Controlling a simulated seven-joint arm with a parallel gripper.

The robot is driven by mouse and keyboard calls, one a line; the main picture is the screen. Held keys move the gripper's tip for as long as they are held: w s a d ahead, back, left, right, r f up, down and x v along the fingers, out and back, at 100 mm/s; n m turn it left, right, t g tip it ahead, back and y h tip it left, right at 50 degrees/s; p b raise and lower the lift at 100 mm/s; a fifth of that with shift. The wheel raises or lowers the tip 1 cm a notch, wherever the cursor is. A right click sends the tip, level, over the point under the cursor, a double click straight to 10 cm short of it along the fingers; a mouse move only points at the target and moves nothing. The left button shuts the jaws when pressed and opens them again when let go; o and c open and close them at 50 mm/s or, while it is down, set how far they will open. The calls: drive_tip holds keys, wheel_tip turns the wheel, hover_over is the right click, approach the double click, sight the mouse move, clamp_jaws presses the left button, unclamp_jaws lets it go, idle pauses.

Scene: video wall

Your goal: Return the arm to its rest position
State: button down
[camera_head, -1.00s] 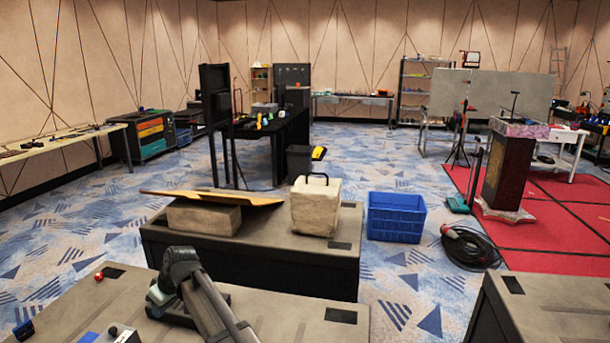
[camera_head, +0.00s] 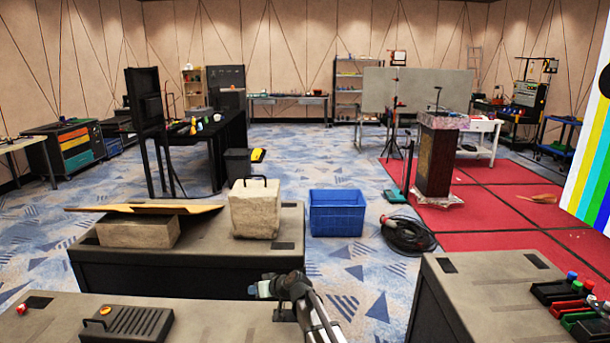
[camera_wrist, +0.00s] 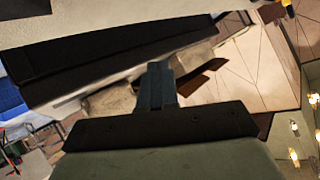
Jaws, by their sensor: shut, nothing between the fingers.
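My arm reaches up from the bottom edge of the head view, right of the middle. My gripper (camera_head: 258,290) is at its upper end, pointing left over the edge of the near grey bench (camera_head: 215,318). In the wrist view my gripper (camera_wrist: 159,75) shows its fingers together, with nothing between them. No object hangs from it. The lower part of the arm is cut off by the frame.
A second bench (camera_head: 250,252) ahead carries a pale block with a handle (camera_head: 255,210) and a brown board (camera_head: 150,208). A blue crate (camera_head: 337,213) and coiled cable (camera_head: 408,237) lie on the floor. A ribbed dark case (camera_head: 128,323) sits on the near bench.

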drive_tip(key=w+d+f+m+t+h, duration=0.1)
drive_tip(key=d+f+m+t+h, duration=0.2)
drive_tip(key=d, duration=1.2)
drive_tip(key=w+d+f+m+t+h, duration=0.1)
drive_tip(key=w+d+f+m+t, duration=0.2)
drive_tip(key=d, duration=1.2)
drive_tip(key=s+a+f+m+g, duration=0.15)
drive_tip(key=s+f+g, duration=0.85)
drive_tip(key=s+f, duration=1.8)
drive_tip(key=s+d+f+g+h, duration=0.1)
drive_tip(key=s+g+h, duration=0.1)
drive_tip(key=s, duration=0.9)
drive_tip(key=s+d+f+g+h, duration=0.2)
drive_tip(key=s+g, duration=0.2)
drive_tip(key=s, duration=0.8)
drive_tip(key=s+d+f+n+g+h, duration=0.1)
drive_tip(key=s+d+g, duration=0.1)
drive_tip(key=s, duration=0.9)
drive_tip(key=shift+s+f+g+h, duration=0.15)
drive_tip(key=shift+f+g+h, duration=0.1)
drive_tip(key=shift+g+h, duration=0.25)
